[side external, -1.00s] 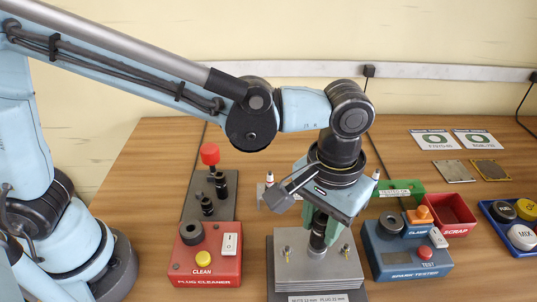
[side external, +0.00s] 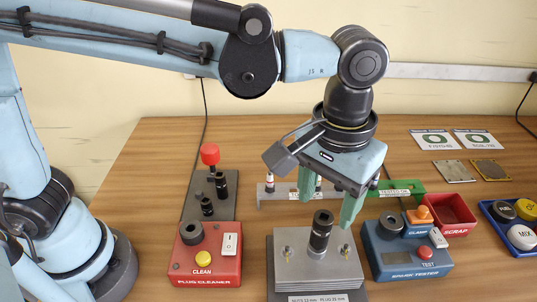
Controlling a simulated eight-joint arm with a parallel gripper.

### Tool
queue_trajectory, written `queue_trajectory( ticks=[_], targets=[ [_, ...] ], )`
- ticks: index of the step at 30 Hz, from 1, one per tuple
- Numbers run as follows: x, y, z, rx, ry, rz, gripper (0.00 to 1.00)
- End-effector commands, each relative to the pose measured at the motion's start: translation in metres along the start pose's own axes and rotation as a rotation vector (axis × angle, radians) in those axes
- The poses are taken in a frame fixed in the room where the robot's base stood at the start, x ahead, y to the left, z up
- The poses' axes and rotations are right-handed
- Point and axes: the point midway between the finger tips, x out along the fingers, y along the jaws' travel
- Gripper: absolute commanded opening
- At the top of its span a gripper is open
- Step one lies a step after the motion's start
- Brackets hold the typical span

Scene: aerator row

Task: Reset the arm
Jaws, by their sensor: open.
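Part of the grey rack (side external: 268,196) behind is hidden by the fingers.
A red plug cleaner (side external: 208,262) stands left, with a grey board (side external: 225,205) of black sockets behind it. A blue spark tester (side external: 405,258), a red scrap bin (side external: 448,213) and a blue tray (side external: 510,243) of round caps stand right. Bare table lies at back left.

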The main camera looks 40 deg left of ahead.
Motion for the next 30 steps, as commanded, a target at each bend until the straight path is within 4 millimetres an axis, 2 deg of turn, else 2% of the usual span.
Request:
queue_trajectory(
  ticks=[6, 30],
  targets=[
    [-0.0143, -0.0001, 0.0001, 0.000, 0.000, 0.000, 0.62],
    [-0.0142, -0.0013, -0.0005, -0.003, 0.000, 0.000, 0.60]
  ],
)
